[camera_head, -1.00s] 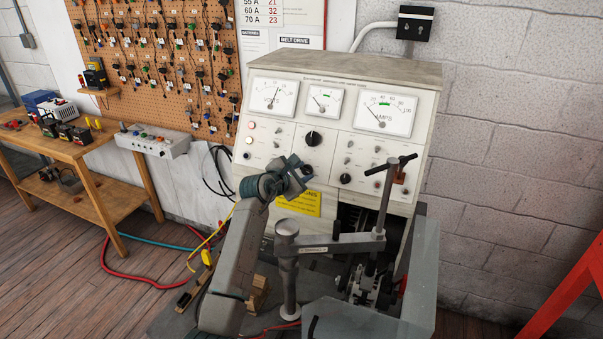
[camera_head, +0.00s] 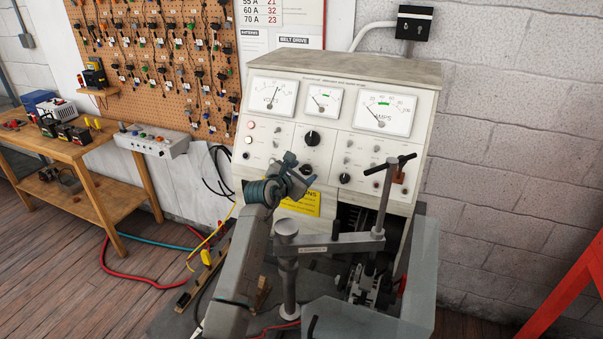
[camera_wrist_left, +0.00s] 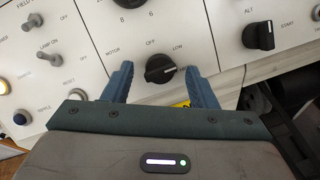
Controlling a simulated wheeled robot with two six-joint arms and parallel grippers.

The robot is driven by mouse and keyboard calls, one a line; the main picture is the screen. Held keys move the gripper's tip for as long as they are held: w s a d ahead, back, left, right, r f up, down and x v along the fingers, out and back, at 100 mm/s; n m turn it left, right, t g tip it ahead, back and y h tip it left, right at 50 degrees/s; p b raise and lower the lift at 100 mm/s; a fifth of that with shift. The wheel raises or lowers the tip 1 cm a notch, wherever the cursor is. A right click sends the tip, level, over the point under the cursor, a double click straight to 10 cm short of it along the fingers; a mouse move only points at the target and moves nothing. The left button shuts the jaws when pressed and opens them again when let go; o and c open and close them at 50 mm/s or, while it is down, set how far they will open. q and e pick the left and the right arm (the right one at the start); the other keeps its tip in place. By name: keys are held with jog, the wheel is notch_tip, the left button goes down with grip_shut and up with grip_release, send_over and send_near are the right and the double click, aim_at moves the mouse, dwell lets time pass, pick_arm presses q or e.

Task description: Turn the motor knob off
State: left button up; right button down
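The motor knob (camera_wrist_left: 160,69) is a black pointer knob on the white panel, with the words MOTOR, OFF and LOW printed around it. Its pale mark points right, toward LOW, not up at OFF. My left gripper (camera_wrist_left: 162,82) is open, with one blue finger on each side of the knob and a gap showing on both sides. In the head view my left gripper (camera_head: 301,170) is at the lower middle of the panel, and the knob (camera_head: 306,169) shows between its fingers. My right gripper is not in view.
The test bench panel (camera_head: 345,110) carries meters, switches and other knobs. A large black selector knob (camera_head: 312,138) sits above the motor knob. A clamp post with a T-handle (camera_head: 386,200) stands right of my left arm. A yellow label (camera_head: 300,203) is below the gripper.

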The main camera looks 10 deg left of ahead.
pick_arm(q)
jog(key=shift+s+a, duration=0.15)
jog(key=shift+s, duration=0.2)
jog(key=b+v, duration=0.4)
jog(key=v, duration=0.6)
jog(key=shift+b, duration=0.4)
